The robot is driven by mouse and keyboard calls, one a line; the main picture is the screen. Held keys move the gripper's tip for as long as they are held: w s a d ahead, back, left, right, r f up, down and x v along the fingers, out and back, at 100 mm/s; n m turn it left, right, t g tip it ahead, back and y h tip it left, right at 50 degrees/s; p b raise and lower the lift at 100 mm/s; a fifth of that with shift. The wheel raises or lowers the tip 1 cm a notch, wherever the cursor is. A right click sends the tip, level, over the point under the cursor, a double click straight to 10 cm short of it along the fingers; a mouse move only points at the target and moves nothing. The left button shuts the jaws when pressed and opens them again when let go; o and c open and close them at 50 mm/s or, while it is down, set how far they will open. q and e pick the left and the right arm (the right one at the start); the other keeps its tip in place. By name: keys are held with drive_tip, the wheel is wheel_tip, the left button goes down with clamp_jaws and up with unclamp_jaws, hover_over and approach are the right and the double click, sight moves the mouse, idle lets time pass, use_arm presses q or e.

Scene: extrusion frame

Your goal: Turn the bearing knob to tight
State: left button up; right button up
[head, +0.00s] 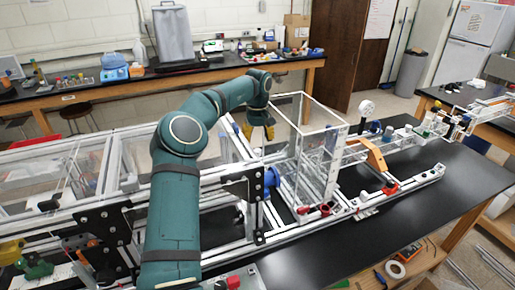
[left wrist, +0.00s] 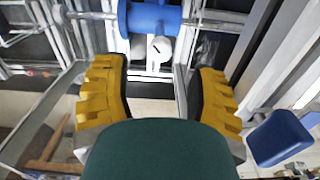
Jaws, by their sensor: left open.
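In the left wrist view a small white round part with a dark line across its face (left wrist: 159,47) sits just below a blue cylinder (left wrist: 150,17) on the frame. It looks like a knob, but I cannot tell for sure that it is the bearing knob, nor read any tight mark. My left gripper (left wrist: 160,98) is open, with its yellow ridged fingers wide apart and nothing between them; the white part lies beyond the gap. In the head view my left gripper (head: 259,131) hangs above the frame, left of the clear box. A blue part (head: 271,178) shows below it.
The clear box (head: 322,127) stands close to the right of my gripper. Aluminium rails run across the black table (head: 437,205). Red knobs (head: 390,187), an orange bracket (head: 376,152) and a round white dial (head: 366,108) are farther right.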

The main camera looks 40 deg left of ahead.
sight(258, 150)
use_arm(q)
wheel_tip(258, 150, up, 7)
drive_tip(key=shift+f, duration=0.15)
drive_tip(key=shift+f, duration=0.1)
idle(0.6)
